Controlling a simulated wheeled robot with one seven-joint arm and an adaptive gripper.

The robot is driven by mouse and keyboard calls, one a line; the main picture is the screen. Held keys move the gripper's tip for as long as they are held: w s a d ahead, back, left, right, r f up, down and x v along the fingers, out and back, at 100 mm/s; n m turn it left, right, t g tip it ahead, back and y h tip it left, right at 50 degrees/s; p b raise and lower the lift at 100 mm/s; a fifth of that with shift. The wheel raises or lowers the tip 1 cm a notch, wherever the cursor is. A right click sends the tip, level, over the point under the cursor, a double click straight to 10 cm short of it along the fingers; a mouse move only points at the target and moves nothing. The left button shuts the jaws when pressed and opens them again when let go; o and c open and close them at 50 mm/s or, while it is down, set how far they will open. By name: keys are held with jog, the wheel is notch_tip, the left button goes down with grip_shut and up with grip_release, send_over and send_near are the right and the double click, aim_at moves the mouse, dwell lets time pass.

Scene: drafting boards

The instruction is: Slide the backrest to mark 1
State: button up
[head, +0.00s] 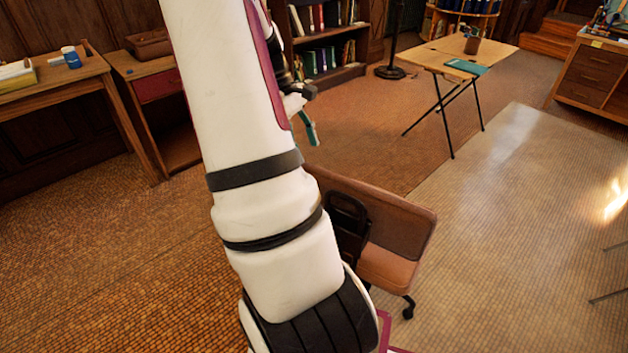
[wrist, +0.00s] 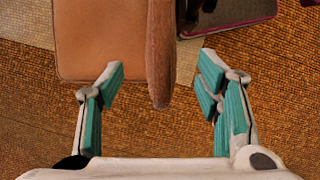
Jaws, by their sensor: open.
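The chair has a brown padded backrest (head: 400,217) and a tan-orange seat (head: 388,268), right of my arm in the head view; my arm hides its left part. In the wrist view the backrest (wrist: 161,55) shows edge-on from above as a narrow brown strip, with the seat (wrist: 98,40) to its left. My gripper (wrist: 162,72) is open, its teal fingers apart on either side of the backrest's near end in the picture. Both fingers look clear of it; I cannot tell the height difference. In the head view my gripper (head: 308,122) is partly hidden by my arm. No mark 1 is readable.
A folding table (head: 445,58) stands beyond the chair, and a drawer desk (head: 592,75) at the right. A wooden desk (head: 95,75) and bookshelf (head: 335,75) line the back. Tiled floor (head: 510,215) right of the chair is mostly free.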

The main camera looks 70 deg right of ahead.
jog(key=b+x, duration=0.1)
jog(key=x, duration=0.8)
jog(key=shift+f+b, duration=0.3)
jog(key=shift+b, duration=0.1)
jog(key=shift+s, duration=0.1)
